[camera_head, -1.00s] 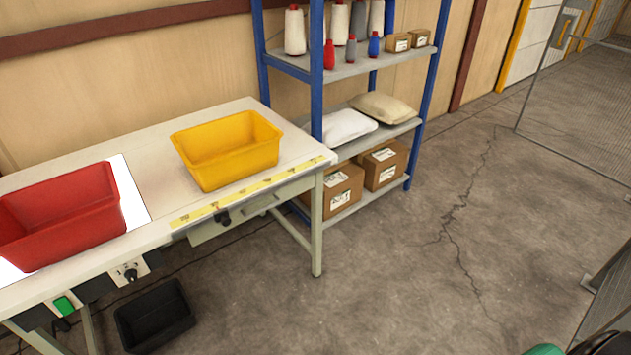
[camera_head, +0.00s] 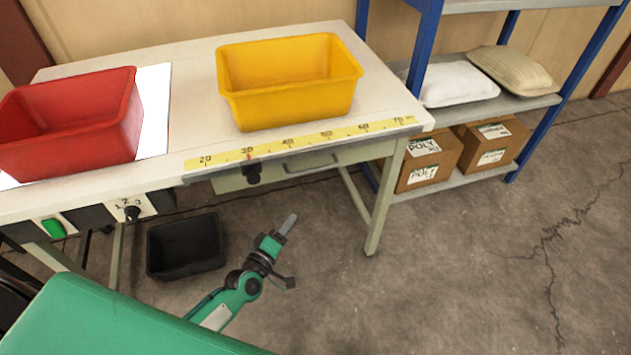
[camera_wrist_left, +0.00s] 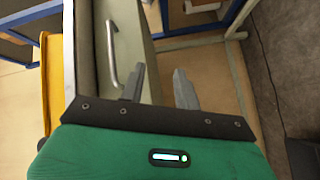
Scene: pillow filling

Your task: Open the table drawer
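The drawer (camera_head: 345,155) is a grey-green front under the table's right half, and it looks shut. Its thin metal bar handle (camera_head: 312,163) is on that front. My left gripper (camera_head: 288,224) is below and in front of the drawer, apart from it, with its fingers pointing up toward the table. In the left wrist view the two grey fingers (camera_wrist_left: 160,80) stand apart with nothing between them. The handle (camera_wrist_left: 112,55) shows there just left of the fingers, beside the drawer front (camera_wrist_left: 132,35). My right gripper is not in view.
The table (camera_head: 190,80) carries a red bin (camera_head: 70,125) and a yellow bin (camera_head: 290,85). A black knob (camera_head: 253,173) sits left of the handle. A black bin (camera_head: 185,247) stands on the floor below. A table leg (camera_head: 383,200) is to the right. Floor farther right is clear.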

